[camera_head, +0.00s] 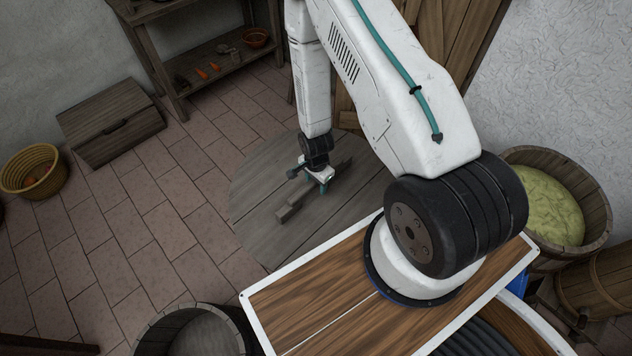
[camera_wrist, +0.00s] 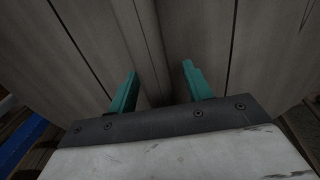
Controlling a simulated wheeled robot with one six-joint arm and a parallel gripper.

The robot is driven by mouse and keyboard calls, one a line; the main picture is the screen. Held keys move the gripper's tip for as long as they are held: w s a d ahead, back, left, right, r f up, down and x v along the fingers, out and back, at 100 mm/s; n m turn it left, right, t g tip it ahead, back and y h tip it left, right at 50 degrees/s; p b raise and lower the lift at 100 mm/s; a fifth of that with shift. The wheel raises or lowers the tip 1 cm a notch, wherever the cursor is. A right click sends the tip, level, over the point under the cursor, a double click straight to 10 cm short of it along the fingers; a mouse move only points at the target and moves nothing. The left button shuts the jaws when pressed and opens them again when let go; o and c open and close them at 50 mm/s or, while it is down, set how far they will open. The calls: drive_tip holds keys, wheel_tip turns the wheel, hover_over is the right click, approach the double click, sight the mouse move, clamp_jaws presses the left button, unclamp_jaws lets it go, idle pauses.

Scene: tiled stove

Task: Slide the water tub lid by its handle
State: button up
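The water tub lid (camera_head: 262,180) is a round grey lid of wooden planks, low down in the middle of the head view. Its plank surface also fills the wrist view (camera_wrist: 85,50). A raised wooden bar, the handle (camera_head: 290,208), lies across the lid. In the wrist view the handle (camera_wrist: 148,45) runs away between my fingers. My gripper (camera_head: 325,186) is over the lid at the handle, pointing down. In the wrist view its teal fingers (camera_wrist: 160,70) are apart, one on each side of the handle, with gaps visible. My gripper hides part of the handle.
A wooden tub with yellow-green contents (camera_head: 548,203) stands at the right. Another tub (camera_head: 165,325) is at the bottom left. A wooden chest (camera_head: 110,118), a basket (camera_head: 33,172) and a shelf (camera_head: 215,75) are further off. Tiled floor (camera_head: 130,220) left of the lid is clear.

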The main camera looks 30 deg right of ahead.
wheel_tip(320, 180, up, 8)
drive_tip(key=shift+f, duration=0.1)
idle(0.5)
drive_tip(key=shift+s+n, duration=0.15)
drive_tip(key=shift+n, duration=0.15)
drive_tip(key=s+a+r+n, duration=0.1)
drive_tip(key=s+r+n, duration=0.4)
drive_tip(key=r, duration=1.1)
drive_tip(key=s+a+r+n+t, duration=0.1)
drive_tip(key=s+r+n, duration=0.4)
drive_tip(key=r, duration=1.1)
drive_tip(key=s+a+r+n, duration=0.2)
drive_tip(key=s+r+n, duration=0.2)
drive_tip(key=s+r, duration=0.6)
wheel_tip(320, 180, up, 7)
drive_tip(key=shift+f+n, duration=0.2)
drive_tip(key=shift+n, duration=0.2)
